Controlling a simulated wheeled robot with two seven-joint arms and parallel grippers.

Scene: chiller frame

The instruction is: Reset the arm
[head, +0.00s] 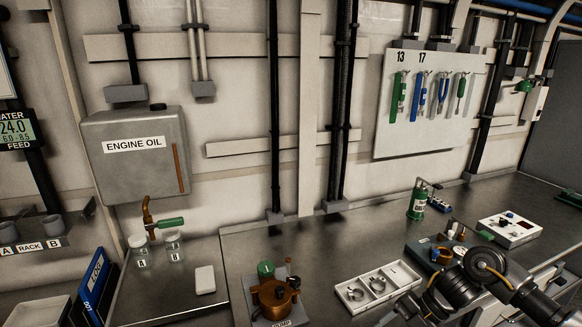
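My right arm (487,268) comes in from the lower right corner, black with grey joints. It bends over the bench and runs down toward the bottom edge near the parts tray. I see no fingers on it; its gripper is not in view. My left arm and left gripper are not in view.
The steel bench (330,248) holds a copper-coloured pump (275,297), a white parts tray (357,295), a green can (418,201) and a white control box (510,228). Two jars (140,252) stand under the engine oil tank (135,160). Tools hang on a wall board (425,140).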

